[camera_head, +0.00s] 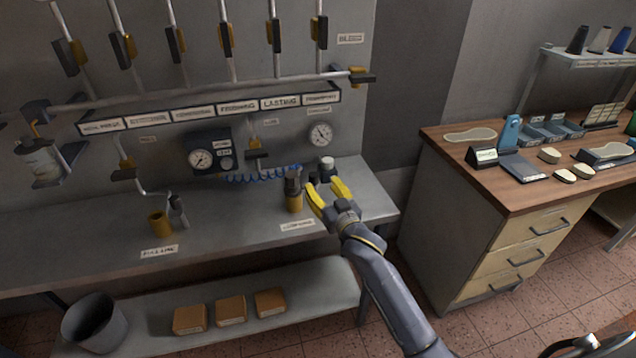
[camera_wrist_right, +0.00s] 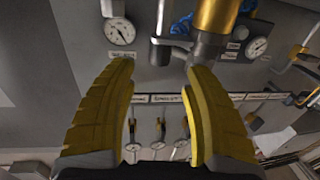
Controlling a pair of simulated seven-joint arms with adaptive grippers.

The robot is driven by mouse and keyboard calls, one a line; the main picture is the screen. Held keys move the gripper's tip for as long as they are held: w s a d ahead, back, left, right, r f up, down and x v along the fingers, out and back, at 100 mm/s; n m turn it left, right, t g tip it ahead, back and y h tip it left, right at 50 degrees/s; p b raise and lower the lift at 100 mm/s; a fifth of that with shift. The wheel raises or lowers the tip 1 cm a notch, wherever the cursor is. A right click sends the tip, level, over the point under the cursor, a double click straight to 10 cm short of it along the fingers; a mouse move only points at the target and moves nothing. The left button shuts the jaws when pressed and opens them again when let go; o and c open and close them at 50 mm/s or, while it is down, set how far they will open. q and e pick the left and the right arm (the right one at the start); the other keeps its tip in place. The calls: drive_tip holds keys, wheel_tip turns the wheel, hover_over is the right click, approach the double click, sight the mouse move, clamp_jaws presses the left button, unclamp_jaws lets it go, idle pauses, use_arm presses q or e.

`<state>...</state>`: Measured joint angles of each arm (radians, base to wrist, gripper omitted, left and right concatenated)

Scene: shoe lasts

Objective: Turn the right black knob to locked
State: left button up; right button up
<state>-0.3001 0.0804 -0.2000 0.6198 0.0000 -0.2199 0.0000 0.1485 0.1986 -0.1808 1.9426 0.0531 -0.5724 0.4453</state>
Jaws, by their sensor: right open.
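My right gripper (camera_head: 326,185) is open and empty above the right end of the grey bench (camera_head: 100,228), its yellow fingers pointing at the wall panel. In the right wrist view, which looks inverted, the gripper (camera_wrist_right: 160,68) shows spread fingers with nothing between them. A small dark knob (camera_head: 226,163) sits on the gauge box, left of the gripper and apart from it. A black handle (camera_head: 362,78) is at the right end of the pipe, above the gripper. I cannot tell which is the right black knob, or its setting. My left gripper is not in view.
A brass-based grey tool (camera_head: 294,190) stands just left of the gripper; brass also shows close in the wrist view (camera_wrist_right: 217,14). A pale-topped fitting (camera_head: 326,165) is behind the fingers. A round gauge (camera_head: 320,135) is on the wall. A wooden-topped cabinet (camera_head: 500,205) stands right.

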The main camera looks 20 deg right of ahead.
drive_tip(key=shift+s+d, duration=0.1)
drive_tip(key=shift+s, duration=0.65)
drive_tip(key=s+d+f+n+g+h, duration=0.2)
drive_tip(key=s+d+f+g, duration=0.3)
drive_tip(key=s, duration=0.7)
drive_tip(key=s+d+f+n+g+h, duration=0.1)
drive_tip(key=s+f+n+g+h, duration=0.1)
drive_tip(key=s+f, duration=0.8)
drive_tip(key=s+d+f+n+g+h, duration=0.2)
drive_tip(key=s+d+f+g, duration=0.15)
drive_tip(key=s, duration=1.15)
drive_tip(key=s+a+f+g+y, duration=0.1)
drive_tip(key=s+a+f+g, duration=0.15)
drive_tip(key=f, duration=1.35)
drive_tip(key=s+a+f+g+y, duration=0.1)
drive_tip(key=a+f+y, duration=0.15)
drive_tip(key=f, duration=1.25)
drive_tip(key=s+f+m+g, duration=0.2)
drive_tip(key=s+f+m, duration=0.1)
drive_tip(key=s+f, duration=1.7)
drive_tip(key=shift+s+a+f+g+y, duration=0.15)
drive_tip(key=shift+s+a+g+y, duration=0.2)
drive_tip(key=shift+s, duration=0.3)
